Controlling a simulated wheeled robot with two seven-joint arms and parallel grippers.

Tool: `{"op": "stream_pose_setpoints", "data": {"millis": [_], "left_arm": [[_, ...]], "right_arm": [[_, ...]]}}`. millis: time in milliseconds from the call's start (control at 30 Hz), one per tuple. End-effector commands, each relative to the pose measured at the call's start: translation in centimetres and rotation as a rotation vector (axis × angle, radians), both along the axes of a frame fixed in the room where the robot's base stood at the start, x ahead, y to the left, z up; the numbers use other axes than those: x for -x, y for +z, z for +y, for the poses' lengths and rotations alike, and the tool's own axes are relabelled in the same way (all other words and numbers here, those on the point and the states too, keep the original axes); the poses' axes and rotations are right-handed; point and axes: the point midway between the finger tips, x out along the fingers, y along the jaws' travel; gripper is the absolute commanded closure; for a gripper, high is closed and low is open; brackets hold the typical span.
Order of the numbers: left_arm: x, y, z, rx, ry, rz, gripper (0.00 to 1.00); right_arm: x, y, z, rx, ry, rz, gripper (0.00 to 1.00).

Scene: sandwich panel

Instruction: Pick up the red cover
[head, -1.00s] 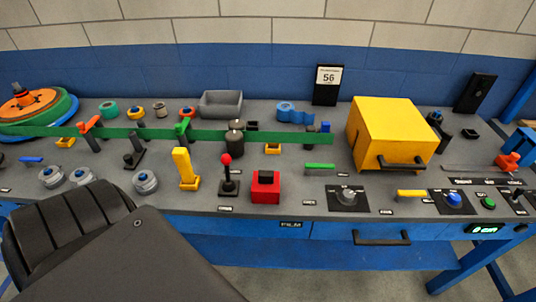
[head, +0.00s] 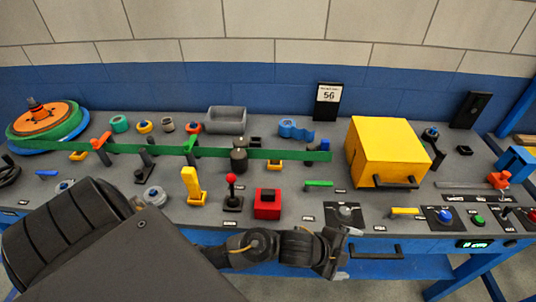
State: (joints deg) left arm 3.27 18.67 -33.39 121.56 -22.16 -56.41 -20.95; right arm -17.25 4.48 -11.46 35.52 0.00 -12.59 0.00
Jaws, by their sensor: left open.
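The red cover (head: 267,207) is a small red block with a dark patch on its top. It sits upright on the grey bench top (head: 330,207) near the front edge, between the red-knobbed lever and the round dial. My left gripper (head: 346,253) is in front of the bench's front edge, to the right of and nearer than the red cover. Its fingers are apart and nothing shows between them. It does not touch the cover. My right gripper is out of view.
A black lever with a red knob (head: 232,190) stands close left of the cover, with a yellow upright handle (head: 193,186) beyond. A dial (head: 344,212) is to the right. A large yellow box (head: 385,150) stands behind right. A green bar (head: 290,154) crosses behind.

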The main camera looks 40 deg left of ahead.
Motion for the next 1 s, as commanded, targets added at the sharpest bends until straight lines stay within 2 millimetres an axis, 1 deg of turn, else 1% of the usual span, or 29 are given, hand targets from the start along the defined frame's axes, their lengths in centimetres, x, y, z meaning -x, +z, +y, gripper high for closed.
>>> {"op": "stream_pose_setpoints", "data": {"millis": [33, 100, 167, 200, 267, 333, 367, 400, 467, 500, 567, 600, 667, 700, 800, 900, 1000], "left_arm": [[-0.9, 1.9, -1.4, -0.053, -0.126, -0.098, 0.02], [-1.1, 3.8, -3.5, -0.144, -0.328, -0.236, 0.02], [-0.9, 5.1, -4.8, -0.242, -0.524, -0.361, 0.02], [-0.7, 5.7, -5.3, -0.318, -0.66, -0.442, 0.02], [-0.2, 6.0, -5.3, -0.437, -0.867, -0.551, 0.02], [0.3, 5.9, -3.9, -0.58, -1.098, -0.647, 0.02], [0.4, 5.7, -2.9, -0.64, -1.195, -0.677, 0.02], [0.4, 5.5, -1.3, -0.722, -1.321, -0.707, 0.02], [0.2, 5.3, 1.9, -0.836, -1.501, -0.727, 0.02], [0.0, 5.2, 4.4, -0.903, -1.615, -0.723, 0.02], [-0.3, 5.5, 8.3, -0.992, -1.768, -0.698, 0.02], [-0.4, 5.8, 10.9, -1.038, -1.857, -0.669, 0.02], [-0.5, 6.6, 14.7, -1.091, -1.974, -0.618, 0.02], [-0.5, 7.2, 17.0, -1.115, -2.04, -0.579, 0.02], [-0.2, 8.7, 21.8, -1.146, -2.163, -0.492, 0.02], [0.1, 9.9, 24.8, -1.153, -2.234, -0.427, 0.02], [0.5, 10.5, 26.4, -1.151, -2.268, -0.391, 0.02]], "right_arm": [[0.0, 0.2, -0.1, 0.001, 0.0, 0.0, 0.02], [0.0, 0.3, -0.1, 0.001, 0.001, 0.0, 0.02], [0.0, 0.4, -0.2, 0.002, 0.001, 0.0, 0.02], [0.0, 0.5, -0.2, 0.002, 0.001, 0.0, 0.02], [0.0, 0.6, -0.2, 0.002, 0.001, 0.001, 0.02], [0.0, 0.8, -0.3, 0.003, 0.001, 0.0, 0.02], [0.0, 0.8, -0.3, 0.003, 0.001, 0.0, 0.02], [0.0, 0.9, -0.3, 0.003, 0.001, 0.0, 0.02], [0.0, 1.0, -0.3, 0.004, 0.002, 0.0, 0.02], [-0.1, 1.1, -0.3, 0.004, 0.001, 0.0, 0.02], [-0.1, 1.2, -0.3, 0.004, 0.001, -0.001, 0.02], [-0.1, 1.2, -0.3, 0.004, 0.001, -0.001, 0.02], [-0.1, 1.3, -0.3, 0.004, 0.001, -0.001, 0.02], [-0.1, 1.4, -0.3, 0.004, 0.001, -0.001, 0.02], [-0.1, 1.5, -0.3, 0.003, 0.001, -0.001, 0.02], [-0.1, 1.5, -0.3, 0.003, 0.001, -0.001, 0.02], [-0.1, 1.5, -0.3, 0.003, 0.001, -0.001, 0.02]]}}
